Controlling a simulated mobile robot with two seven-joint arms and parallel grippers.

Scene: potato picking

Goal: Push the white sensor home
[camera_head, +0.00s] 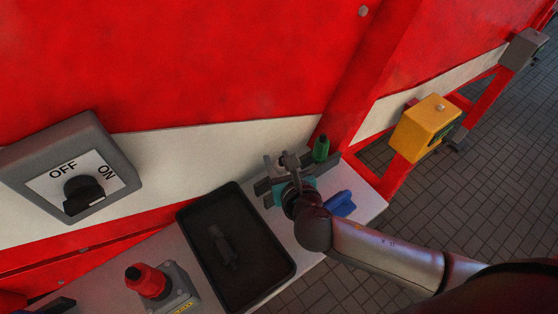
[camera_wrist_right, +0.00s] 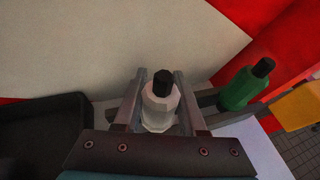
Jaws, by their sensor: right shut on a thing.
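The white sensor (camera_wrist_right: 160,108), a pale body with a black cap, is upright between the fingers of my right gripper (camera_wrist_right: 155,100), which is shut on it. In the head view my right gripper (camera_head: 288,164) is over the grey rack (camera_head: 262,187) on the white ledge, and it mostly hides the sensor. A green sensor (camera_wrist_right: 241,88) with a black cap stands upright in the rack, right of my gripper; it also shows in the head view (camera_head: 321,149). How deep the white sensor sits is hidden by the fingers. My left gripper is not in view.
A black tray (camera_head: 283,268) with a dark part (camera_head: 222,246) in it lies left of the rack. A blue piece (camera_head: 340,203) is near my right wrist.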

